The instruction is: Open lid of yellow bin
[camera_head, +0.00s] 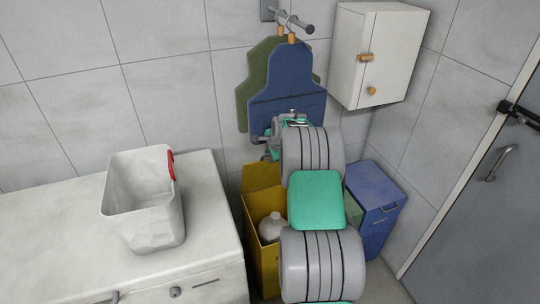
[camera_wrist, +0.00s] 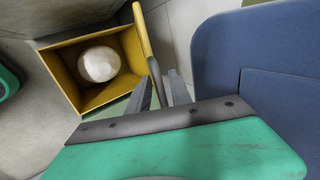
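The yellow bin (camera_head: 254,224) stands on the floor right of the white counter, with a whitish round object (camera_head: 272,227) inside. Its lid (camera_head: 262,177) is raised and stands up at the back, so the bin's mouth is open. In the wrist view the bin (camera_wrist: 64,70) is at left, and the lid (camera_wrist: 143,38) shows nearly edge-on. My gripper (camera_wrist: 163,78) is beside the lid, its two fingers apart. A thin dark part of the lid shows between the fingers; whether they touch it I cannot tell. In the head view my arm hides the bin's right side.
Blue and green aprons (camera_head: 291,75) hang from a wall hook close behind my gripper. A blue bin (camera_head: 375,205) stands right of the yellow one, with a green bin partly hidden between. A white basket (camera_head: 146,205) sits on the counter (camera_head: 212,205). A white cabinet (camera_head: 380,50) hangs above right.

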